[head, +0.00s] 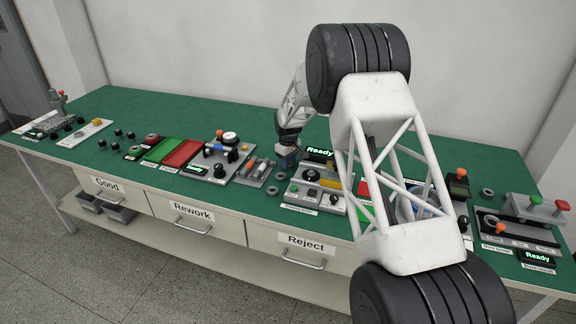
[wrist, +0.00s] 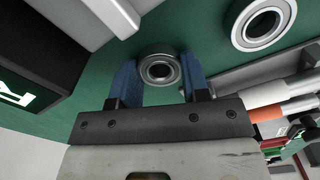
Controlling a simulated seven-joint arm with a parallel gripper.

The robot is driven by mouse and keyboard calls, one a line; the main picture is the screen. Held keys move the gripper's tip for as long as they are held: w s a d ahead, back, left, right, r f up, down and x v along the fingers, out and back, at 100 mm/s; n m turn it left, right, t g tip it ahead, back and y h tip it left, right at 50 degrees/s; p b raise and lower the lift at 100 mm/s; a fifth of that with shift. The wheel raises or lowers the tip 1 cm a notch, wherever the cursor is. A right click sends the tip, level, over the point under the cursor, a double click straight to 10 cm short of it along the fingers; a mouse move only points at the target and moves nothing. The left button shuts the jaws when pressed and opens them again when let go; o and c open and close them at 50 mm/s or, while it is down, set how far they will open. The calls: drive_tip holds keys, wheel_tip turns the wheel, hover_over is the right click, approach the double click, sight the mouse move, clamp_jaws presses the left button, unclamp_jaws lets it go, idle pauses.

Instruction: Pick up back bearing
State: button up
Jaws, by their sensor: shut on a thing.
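In the head view my gripper (head: 287,158) points down at the green table, between the motor-shaft tray and the station with the Ready display. A second bearing (wrist: 263,22) lies apart on the green surface in the wrist view, and in the head view it lies in front of my gripper (head: 272,190). I cannot tell whether the held bearing is clear of the table.
The tray with grey and orange shafts (head: 256,169) stands close to the left of my gripper. The Ready display (head: 319,153) and its grey station (head: 318,190) are close to the right. Red and green trays (head: 182,153) lie farther left. My own arm hides part of the table's right side.

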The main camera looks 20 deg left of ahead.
wheel_tip(320, 180, up, 10)
idle(0.8)
drive_tip(key=shift+d, duration=0.1)
idle(0.5)
